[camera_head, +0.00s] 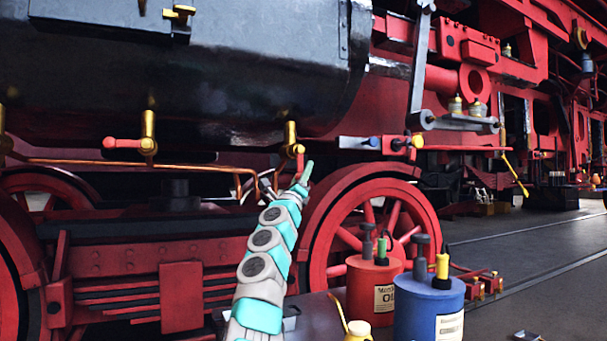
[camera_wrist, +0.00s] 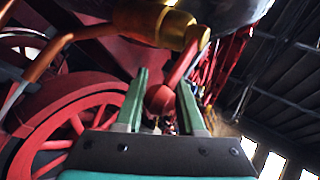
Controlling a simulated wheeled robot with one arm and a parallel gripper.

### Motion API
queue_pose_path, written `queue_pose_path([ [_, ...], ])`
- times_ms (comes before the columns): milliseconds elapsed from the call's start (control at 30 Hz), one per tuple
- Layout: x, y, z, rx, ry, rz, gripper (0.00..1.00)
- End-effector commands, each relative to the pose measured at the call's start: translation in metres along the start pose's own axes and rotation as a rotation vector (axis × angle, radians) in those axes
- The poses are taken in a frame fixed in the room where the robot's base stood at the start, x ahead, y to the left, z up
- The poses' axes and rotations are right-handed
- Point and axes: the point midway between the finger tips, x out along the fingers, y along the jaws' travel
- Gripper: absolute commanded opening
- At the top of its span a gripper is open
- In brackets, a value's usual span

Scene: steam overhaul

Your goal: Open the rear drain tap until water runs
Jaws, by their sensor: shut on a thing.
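A brass drain tap (camera_head: 290,134) hangs under the dark cylinder, above the red spoked wheel. Its red handle (camera_head: 299,159) points downward. My gripper (camera_head: 305,173) reaches up to it from below. In the wrist view, the brass tap body (camera_wrist: 165,24) is at the top. The red knob of its handle (camera_wrist: 160,100) sits between the two green fingers of my gripper (camera_wrist: 162,103), which is shut on it. No running water is visible at the tap. A second brass tap (camera_head: 148,134) further left has its red handle (camera_head: 122,143) pointing left, roughly level.
Copper pipes (camera_head: 215,167) run beneath the taps. The spoked wheel (camera_head: 370,225) is close to the right of my arm. A red oil can (camera_head: 373,286) and a blue can (camera_head: 428,305) stand at front right. The floor beyond them is mostly clear.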

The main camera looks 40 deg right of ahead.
Motion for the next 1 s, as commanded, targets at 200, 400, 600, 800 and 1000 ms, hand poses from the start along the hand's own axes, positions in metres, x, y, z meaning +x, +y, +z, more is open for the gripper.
queue_pose_path([
  [200,-0.001,0.003,0.003,-0.001,-0.004,0.006,0.45],
  [400,0.0,0.002,0.002,0.0,-0.002,0.003,0.67],
  [600,0.0,0.001,0.001,0.0,-0.001,0.002,0.67],
  [800,-0.005,0.002,0.002,0.003,-0.002,0.002,0.67],
  [1000,-0.018,0.001,0.002,0.005,-0.002,-0.001,0.67],
])
